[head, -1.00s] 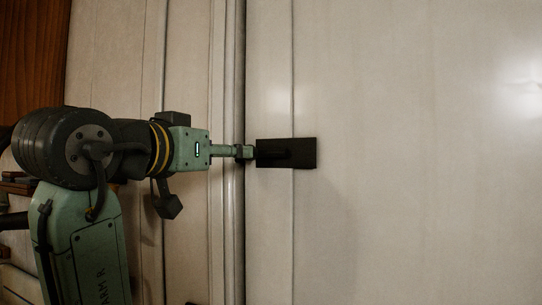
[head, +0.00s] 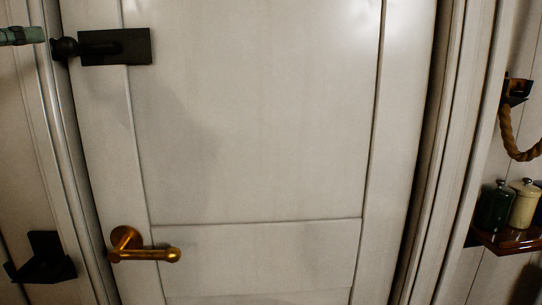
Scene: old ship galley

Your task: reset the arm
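My gripper (head: 36,35) shows only as a greenish tip at the upper left edge of the head view; the rest of my arm is out of the picture. The tip is close to the round black knob (head: 65,48) of a dark latch plate (head: 125,46) on the white door. I cannot tell whether it touches the knob, or whether the fingers are open or shut.
The white panelled door (head: 260,130) fills the middle and looks closed. A brass lever handle (head: 150,254) sits low on its left side. A black bracket (head: 42,262) is at lower left. At right are a hanging rope (head: 508,135) and a wooden shelf (head: 505,238) with jars.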

